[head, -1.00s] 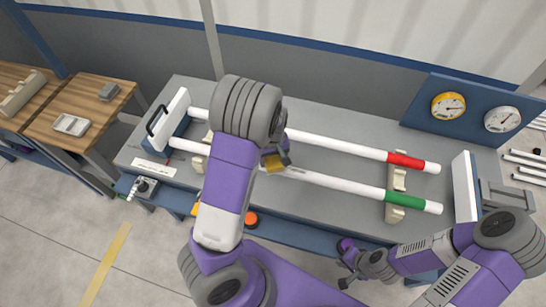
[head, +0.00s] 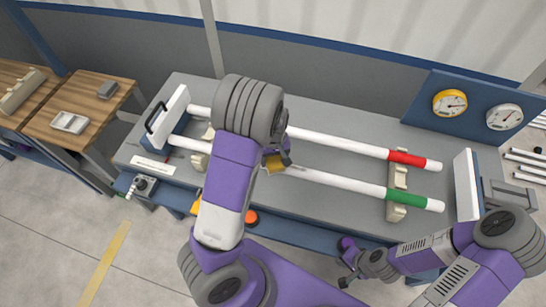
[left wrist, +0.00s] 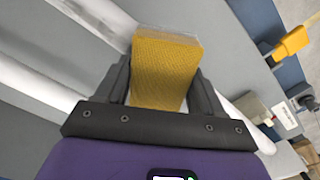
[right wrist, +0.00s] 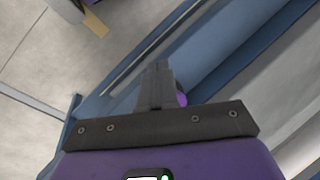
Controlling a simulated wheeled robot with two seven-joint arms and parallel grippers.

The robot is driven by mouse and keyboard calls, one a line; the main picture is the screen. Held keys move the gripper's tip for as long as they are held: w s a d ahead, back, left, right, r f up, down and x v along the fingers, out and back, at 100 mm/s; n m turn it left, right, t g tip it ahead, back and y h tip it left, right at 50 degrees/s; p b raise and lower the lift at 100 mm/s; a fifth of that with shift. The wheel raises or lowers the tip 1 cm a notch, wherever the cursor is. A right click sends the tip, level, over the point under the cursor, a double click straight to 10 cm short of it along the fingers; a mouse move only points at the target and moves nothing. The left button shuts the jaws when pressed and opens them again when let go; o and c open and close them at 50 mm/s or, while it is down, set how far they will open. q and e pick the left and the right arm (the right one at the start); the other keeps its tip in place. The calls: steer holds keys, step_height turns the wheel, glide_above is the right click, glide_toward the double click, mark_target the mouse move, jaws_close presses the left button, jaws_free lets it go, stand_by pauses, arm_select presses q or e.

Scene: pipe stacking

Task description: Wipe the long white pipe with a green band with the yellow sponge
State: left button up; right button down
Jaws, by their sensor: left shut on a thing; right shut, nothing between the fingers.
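The long white pipe with a green band (head: 335,184) lies on supports, nearer to me than the red-banded one. My left gripper (head: 277,158) is over its middle, shut on the yellow sponge (head: 274,164). In the left wrist view the sponge (left wrist: 165,75) sits between the two fingers. The pipe (left wrist: 250,130) passes beneath it; I cannot tell whether they touch. My left arm hides part of both pipes in the head view. My right gripper (right wrist: 158,88) is shut and empty near the bench's front edge, away from the pipe.
The red-banded white pipe (head: 345,147) lies parallel behind. A white plate (head: 171,109) with a black handle stands at the left end, another white plate (head: 467,185) at the right. Gauges (head: 449,103) stand at the back right. The bench (head: 310,207) has bare surface in front.

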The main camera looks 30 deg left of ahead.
mark_target(295, 169)
arm_select(q)
steer(key=shift+w+d+r+p, duration=0.1)
steer(key=shift+w+d+p, duration=0.15)
steer(key=shift+d, duration=0.45)
steer(key=shift+w+d+r+p, duration=0.15)
steer(key=shift+d+p, duration=0.15)
steer(key=shift+d, duration=0.4)
steer(key=shift+w+d+f+p, duration=0.15)
steer(key=shift+w+d+p, duration=0.1)
steer(key=shift+d, duration=0.8)
steer(key=shift+w+d+f+p, duration=0.1)
steer(key=shift+w+d+p, duration=0.1)
steer(key=shift+d, duration=0.8)
steer(key=shift+w+d+p, duration=0.25)
steer(key=shift+d+p, duration=0.05)
steer(key=shift+d, duration=0.85)
steer(key=shift+w+d+p, duration=0.25)
steer(key=shift+w+d, duration=0.05)
steer(key=shift+d, duration=0.9)
steer(key=shift+w+d+p, duration=0.25)
steer(key=shift+d+p, duration=0.05)
steer(key=shift+d, duration=0.85)
steer(key=shift+a, duration=0.15)
